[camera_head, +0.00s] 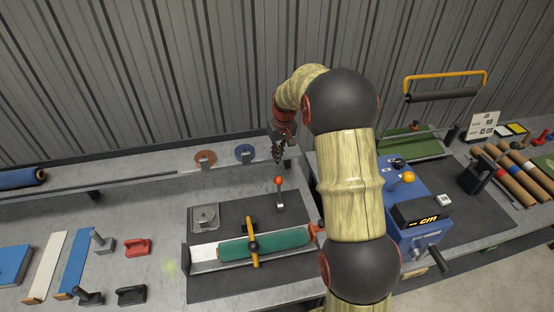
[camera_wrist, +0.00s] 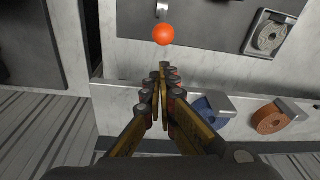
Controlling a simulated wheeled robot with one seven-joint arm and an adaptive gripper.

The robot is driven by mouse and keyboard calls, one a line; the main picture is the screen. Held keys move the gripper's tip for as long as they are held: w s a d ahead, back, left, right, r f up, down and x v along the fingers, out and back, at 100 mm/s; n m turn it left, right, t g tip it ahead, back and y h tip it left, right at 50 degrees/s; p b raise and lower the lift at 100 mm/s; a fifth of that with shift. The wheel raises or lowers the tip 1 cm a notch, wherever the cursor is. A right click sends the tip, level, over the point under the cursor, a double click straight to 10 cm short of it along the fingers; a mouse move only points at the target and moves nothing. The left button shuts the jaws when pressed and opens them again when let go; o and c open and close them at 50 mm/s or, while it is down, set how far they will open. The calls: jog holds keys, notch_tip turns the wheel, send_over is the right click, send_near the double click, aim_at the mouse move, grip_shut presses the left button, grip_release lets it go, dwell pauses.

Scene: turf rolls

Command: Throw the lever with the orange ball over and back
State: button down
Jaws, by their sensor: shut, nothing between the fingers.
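A short metal lever with an orange-red ball (camera_head: 278,181) stands on a dark mat on the bench. Its ball also shows in the wrist view (camera_wrist: 163,34), just past my fingertips. My gripper (camera_head: 278,154) hangs behind and above that ball in the head view, pointing down. In the wrist view my gripper (camera_wrist: 163,70) has its fingers together and empty, with a gap between the tips and the ball. A second, yellower orange ball (camera_head: 409,177) sits on the blue machine (camera_head: 421,212) to the right.
A green roll (camera_head: 285,241) lies in a tray in front of the lever, with a yellow handle (camera_head: 252,242) across it. Brown (camera_head: 205,157) and blue (camera_head: 244,152) discs stand along the back ledge.

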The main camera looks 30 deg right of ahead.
notch_tip(320, 180, down, 8)
jog(key=w, duration=0.1)
jog(key=shift+a+f, duration=0.15)
jog(key=shift+a, duration=0.05)
jog(key=shift+b, duration=0.45)
